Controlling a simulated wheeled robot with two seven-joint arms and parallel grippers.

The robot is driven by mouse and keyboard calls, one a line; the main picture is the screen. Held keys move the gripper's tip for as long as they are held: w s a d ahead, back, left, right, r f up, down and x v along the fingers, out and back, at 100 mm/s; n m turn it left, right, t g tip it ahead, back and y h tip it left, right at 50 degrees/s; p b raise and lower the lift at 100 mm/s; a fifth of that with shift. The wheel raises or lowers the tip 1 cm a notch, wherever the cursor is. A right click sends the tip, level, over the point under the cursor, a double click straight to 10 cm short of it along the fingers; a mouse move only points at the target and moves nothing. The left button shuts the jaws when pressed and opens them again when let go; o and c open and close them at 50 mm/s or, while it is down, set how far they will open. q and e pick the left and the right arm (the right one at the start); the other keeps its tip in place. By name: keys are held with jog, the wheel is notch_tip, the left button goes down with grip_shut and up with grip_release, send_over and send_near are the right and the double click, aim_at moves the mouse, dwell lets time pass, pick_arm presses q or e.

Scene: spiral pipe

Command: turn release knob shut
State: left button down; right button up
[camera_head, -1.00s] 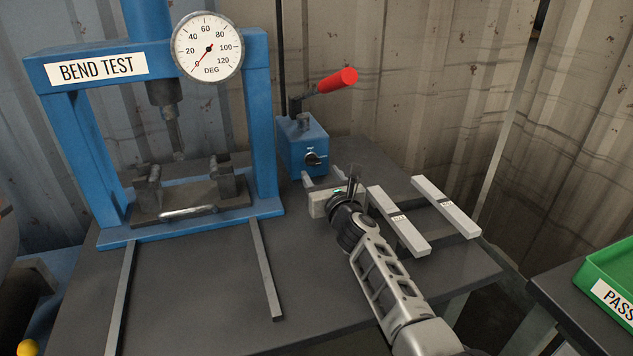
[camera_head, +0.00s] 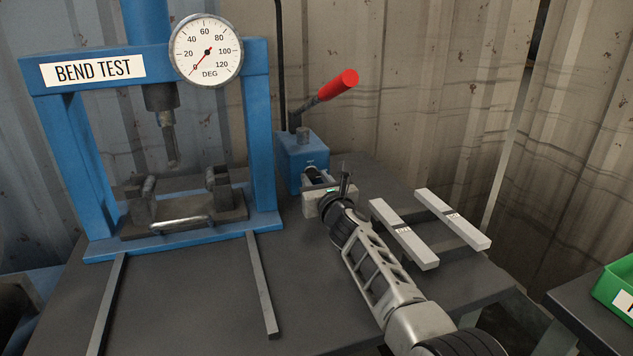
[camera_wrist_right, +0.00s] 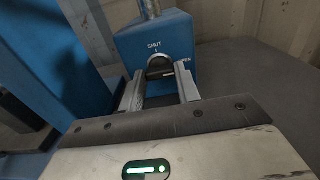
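The release knob (camera_wrist_right: 160,67) is a small dark round knob on the front of the blue pump box (camera_head: 303,153). In the right wrist view, SHUT is printed above it and a partly hidden OPEN to its right. A pale bar on the knob seems to point right, toward OPEN. My right gripper (camera_wrist_right: 160,84) is open, its two fingers reaching toward the box on either side of the knob. I cannot tell whether they touch it. In the head view, the right gripper (camera_head: 317,179) partly hides the knob. My left gripper is not in view.
A red-handled lever (camera_head: 338,84) rises from the box. The blue bend-test press (camera_head: 262,140) with its dial (camera_head: 207,50) at 0 stands to the left. Two pale bars (camera_head: 404,234) lie right of my arm. A green bin (camera_head: 615,280) is at the far right.

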jog(key=shift+n, duration=0.4)
jog(key=n, duration=0.3)
jog(key=shift+f, duration=0.1)
jog(key=shift+n, duration=1.4)
jog(key=shift+n+b, duration=0.3)
jog(key=o, duration=1)
jog(key=shift+s, duration=0.1)
